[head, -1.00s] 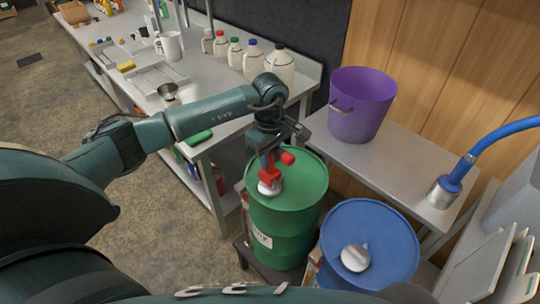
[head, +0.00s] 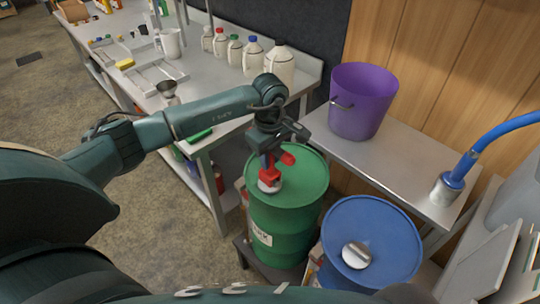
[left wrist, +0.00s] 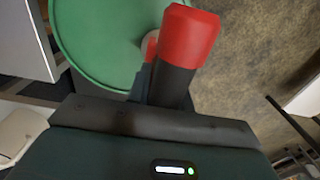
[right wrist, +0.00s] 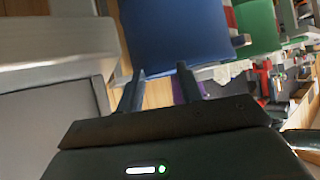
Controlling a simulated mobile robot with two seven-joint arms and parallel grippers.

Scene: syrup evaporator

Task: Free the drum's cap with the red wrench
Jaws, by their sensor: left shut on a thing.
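The green drum (head: 305,185) stands upright, with a pale round cap (head: 268,186) near the left side of its lid. My left gripper (head: 270,150) is above that cap, shut on the red wrench (head: 269,174). The wrench's red jaw end is down at the cap and hides part of it; its exact seating is too small to tell. In the left wrist view, the wrench's red end (left wrist: 187,38) stands out in front of the green lid (left wrist: 95,40), and only a bit of the cap (left wrist: 148,47) shows. My right gripper (right wrist: 160,72) is open and empty.
A blue drum (head: 395,225) with a silvery cap (head: 356,256) stands close on the right. A purple bucket (head: 360,100) sits on the metal bench behind. A blue hose with a metal nozzle (head: 447,188) ends at the bench's right. Jugs (head: 280,65) line the left counter.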

